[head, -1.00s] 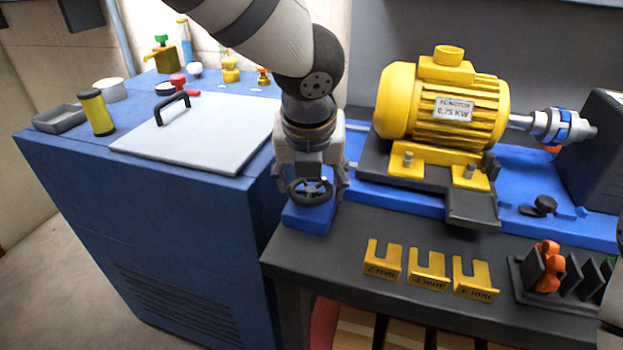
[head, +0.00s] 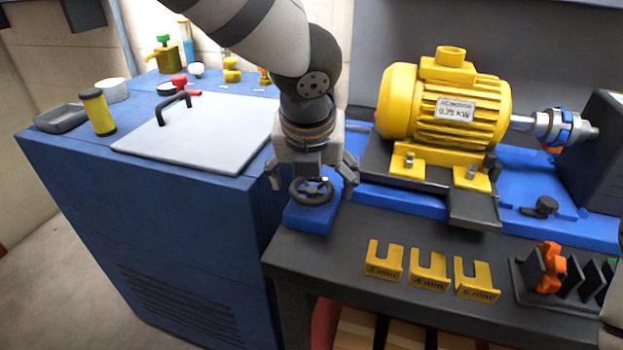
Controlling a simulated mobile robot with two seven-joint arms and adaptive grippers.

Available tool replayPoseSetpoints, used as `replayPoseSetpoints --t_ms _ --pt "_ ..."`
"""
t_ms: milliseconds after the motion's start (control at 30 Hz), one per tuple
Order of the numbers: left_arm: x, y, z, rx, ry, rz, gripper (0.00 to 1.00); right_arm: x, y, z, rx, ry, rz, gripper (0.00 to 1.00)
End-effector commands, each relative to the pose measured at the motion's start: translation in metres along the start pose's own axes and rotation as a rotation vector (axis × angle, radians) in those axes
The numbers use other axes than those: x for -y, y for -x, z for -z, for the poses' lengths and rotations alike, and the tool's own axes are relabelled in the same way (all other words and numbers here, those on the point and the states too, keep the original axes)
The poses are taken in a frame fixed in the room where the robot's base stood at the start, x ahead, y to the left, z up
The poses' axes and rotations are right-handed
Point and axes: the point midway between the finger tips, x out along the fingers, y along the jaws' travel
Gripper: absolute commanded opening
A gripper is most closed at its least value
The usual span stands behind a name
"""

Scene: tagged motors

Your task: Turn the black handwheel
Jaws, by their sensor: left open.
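The black handwheel (head: 311,191) sits on a blue block (head: 309,218) at the front left corner of the dark bench. My left gripper (head: 314,182) comes down from above and behind it. Its fingers are spread wide, one to the left and one to the right of the wheel, with the wheel between them. The fingers look apart from the rim, though depth is hard to judge. The far part of the wheel is close to the gripper body. My right gripper does not show; only a pale edge of my body or arm is at the right border.
A yellow motor (head: 445,105) stands on the blue base to the right. Several yellow slotted shims (head: 428,272) lie in front of it. A blue cabinet (head: 150,235) with a white lid (head: 200,130) stands left. A dark rack (head: 555,285) holds orange parts.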

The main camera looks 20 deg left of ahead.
Motion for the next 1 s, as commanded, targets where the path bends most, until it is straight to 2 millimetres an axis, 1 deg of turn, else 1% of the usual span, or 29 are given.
replayPoseSetpoints --t_ms 67,167,400,533,600,700,1000 --pt "0.0 0.002 0.0 0.0 0.0 0.0 0.82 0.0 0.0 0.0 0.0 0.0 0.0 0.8" --pt "0.001 0.018 -0.001 0.003 0.001 0.002 0.82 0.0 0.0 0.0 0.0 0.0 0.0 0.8" --pt "0.001 0.083 -0.001 0.005 0.001 0.004 0.82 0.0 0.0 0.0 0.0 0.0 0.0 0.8" --pt "0.001 0.107 0.0 0.001 0.0 0.004 0.82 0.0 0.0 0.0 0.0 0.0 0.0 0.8" --pt "0.001 0.115 0.0 0.001 0.0 0.003 0.82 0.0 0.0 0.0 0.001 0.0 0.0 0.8" --pt "0.0 0.12 0.0 0.0 0.0 0.001 0.82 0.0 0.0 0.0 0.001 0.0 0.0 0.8" --pt "0.0 0.12 0.0 0.0 0.0 0.0 0.82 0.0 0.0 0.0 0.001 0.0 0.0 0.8"
